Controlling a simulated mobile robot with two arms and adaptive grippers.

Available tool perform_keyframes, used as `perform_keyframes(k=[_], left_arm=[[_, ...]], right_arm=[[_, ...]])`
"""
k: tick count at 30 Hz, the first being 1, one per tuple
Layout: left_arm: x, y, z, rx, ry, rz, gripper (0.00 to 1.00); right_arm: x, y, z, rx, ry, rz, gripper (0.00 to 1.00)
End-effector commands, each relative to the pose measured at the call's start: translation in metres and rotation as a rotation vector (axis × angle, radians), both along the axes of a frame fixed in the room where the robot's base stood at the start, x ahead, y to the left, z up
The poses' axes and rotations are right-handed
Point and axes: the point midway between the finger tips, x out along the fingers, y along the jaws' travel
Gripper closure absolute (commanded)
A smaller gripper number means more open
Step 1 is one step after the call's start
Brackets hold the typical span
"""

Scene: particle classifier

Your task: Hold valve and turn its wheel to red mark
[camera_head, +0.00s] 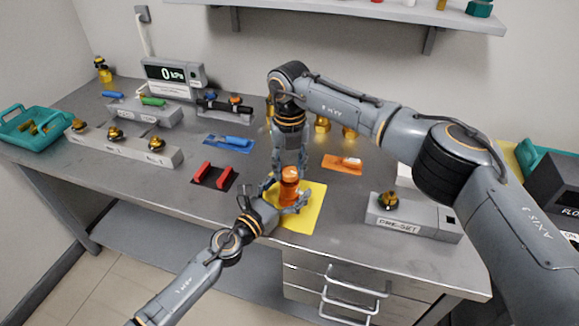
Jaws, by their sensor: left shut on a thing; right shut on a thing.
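The valve (289,188), an orange upright piece, stands over the yellow mat (313,208) near the front of the bench. My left gripper (288,203) comes in from the lower left and is shut around the valve's lower part. My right gripper (290,169) points straight down from above and is shut at the valve's top. The wheel is mostly hidden by the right gripper's fingers. I cannot make out a red mark on the valve.
A PRE-SET block (408,220) with a brass valve stands to the right. Red holders (213,178), a blue tool (230,142) and an orange tool (343,163) lie nearby. A kPa display (175,73) stands at the back left, and a teal bin (32,123) at the far left.

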Motion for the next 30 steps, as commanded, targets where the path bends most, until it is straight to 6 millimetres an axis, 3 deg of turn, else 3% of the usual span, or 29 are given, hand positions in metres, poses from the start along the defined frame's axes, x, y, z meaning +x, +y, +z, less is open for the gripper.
perform_keyframes(k=[11,12,15,25,30], left_arm=[[-0.001,-0.001,0.0,0.0,0.0,-0.003,0.82],[-0.001,-0.001,0.0,0.0,0.0,-0.003,0.82],[-0.001,-0.001,0.0,0.0,0.0,-0.003,0.82],[-0.001,-0.001,0.0,-0.001,0.001,-0.002,0.82],[0.0,-0.001,0.0,-0.001,0.001,-0.001,0.82]], right_arm=[[0.001,-0.001,0.001,0.001,-0.004,-0.005,0.93],[0.001,-0.001,0.001,0.001,-0.004,-0.005,0.58],[0.001,0.0,0.001,0.001,-0.004,-0.005,0.38],[0.001,0.0,0.002,0.0,-0.002,-0.003,0.38],[0.001,0.0,0.02,0.002,-0.004,-0.003,0.38]])
